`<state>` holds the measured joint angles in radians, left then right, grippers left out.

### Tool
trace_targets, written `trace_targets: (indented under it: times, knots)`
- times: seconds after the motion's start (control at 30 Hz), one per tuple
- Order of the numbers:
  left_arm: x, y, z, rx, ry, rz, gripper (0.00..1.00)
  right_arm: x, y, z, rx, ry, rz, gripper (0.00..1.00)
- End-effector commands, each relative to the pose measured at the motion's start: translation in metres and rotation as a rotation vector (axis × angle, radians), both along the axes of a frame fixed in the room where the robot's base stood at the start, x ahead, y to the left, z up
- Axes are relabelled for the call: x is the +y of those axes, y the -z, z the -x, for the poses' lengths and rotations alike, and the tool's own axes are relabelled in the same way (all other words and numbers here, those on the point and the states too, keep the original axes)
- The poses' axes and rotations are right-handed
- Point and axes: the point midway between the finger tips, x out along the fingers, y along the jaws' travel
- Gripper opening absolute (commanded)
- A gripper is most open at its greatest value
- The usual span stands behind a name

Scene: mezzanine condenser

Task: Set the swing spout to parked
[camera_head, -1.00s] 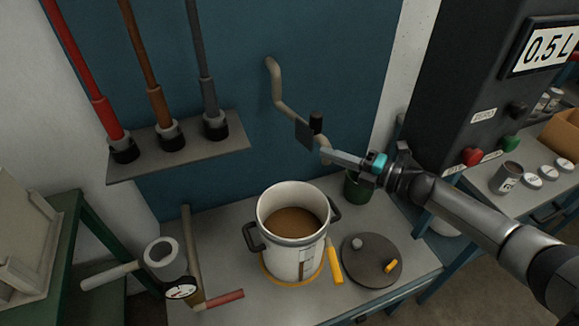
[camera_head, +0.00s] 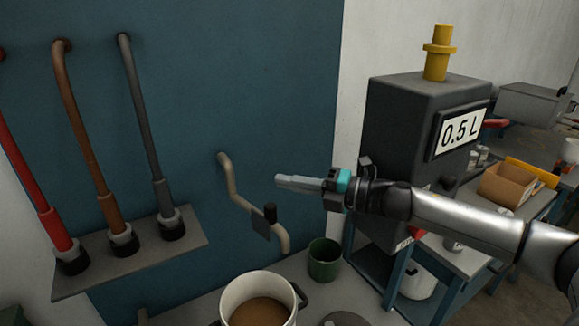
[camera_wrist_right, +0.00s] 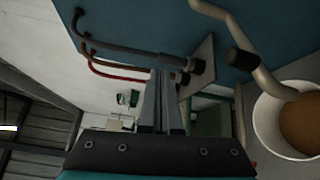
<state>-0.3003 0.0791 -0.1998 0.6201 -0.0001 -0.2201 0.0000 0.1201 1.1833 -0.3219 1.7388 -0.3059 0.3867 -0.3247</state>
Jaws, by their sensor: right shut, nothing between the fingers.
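The swing spout (camera_head: 233,191) is a bent beige pipe on the blue wall, with a dark flat plate and a black knob (camera_head: 270,212) near its lower end. Its downturned outlet hangs behind and to the right of the white pot (camera_head: 258,300) of brown liquid. The spout also shows at the upper right of the right wrist view (camera_wrist_right: 259,72). My right gripper (camera_head: 279,181) is shut and empty, above and slightly right of the knob, apart from it. My left gripper is in neither view.
A green cup (camera_head: 324,260) stands right of the pot. A grey shelf (camera_head: 75,287) carries red, brown and grey hoses at left. A dark cabinet (camera_head: 395,130) with a 0.5 L display stands behind my right arm. The wall above the spout is clear.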

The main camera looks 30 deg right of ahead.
Motion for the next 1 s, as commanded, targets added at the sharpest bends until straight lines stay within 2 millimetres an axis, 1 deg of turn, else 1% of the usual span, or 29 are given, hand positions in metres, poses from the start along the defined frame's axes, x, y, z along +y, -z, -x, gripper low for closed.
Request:
trace_targets:
  times: [0.03, 0.2, 0.33, 0.63, 0.77, 0.87, 0.97, 1.0]
  knots:
    - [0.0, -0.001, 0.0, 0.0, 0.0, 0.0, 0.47, 0.0, -0.01, 0.0, -0.002, -0.001, 0.003, 0.0]
    - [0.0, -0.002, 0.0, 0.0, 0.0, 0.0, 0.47, 0.0, -0.026, 0.0, 0.0, -0.001, 0.0, 0.0]
    - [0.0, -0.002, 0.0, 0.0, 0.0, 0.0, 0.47, 0.0, -0.029, 0.0, 0.0, 0.0, 0.0, 0.0]
    - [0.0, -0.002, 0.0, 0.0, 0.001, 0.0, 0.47, 0.0, -0.029, 0.0, 0.0, 0.0, -0.001, 0.0]
    - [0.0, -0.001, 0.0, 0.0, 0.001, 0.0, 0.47, 0.005, -0.022, 0.002, 0.004, 0.0, -0.017, 0.0]
    - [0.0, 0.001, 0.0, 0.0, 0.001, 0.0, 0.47, 0.014, -0.009, 0.006, 0.009, 0.002, -0.048, 0.0]
    - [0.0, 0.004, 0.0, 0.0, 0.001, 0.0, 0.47, 0.027, 0.012, 0.015, 0.017, 0.013, -0.097, 0.0]
    - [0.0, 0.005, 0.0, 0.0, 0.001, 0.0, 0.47, 0.033, 0.021, 0.019, 0.023, 0.023, -0.121, 0.0]
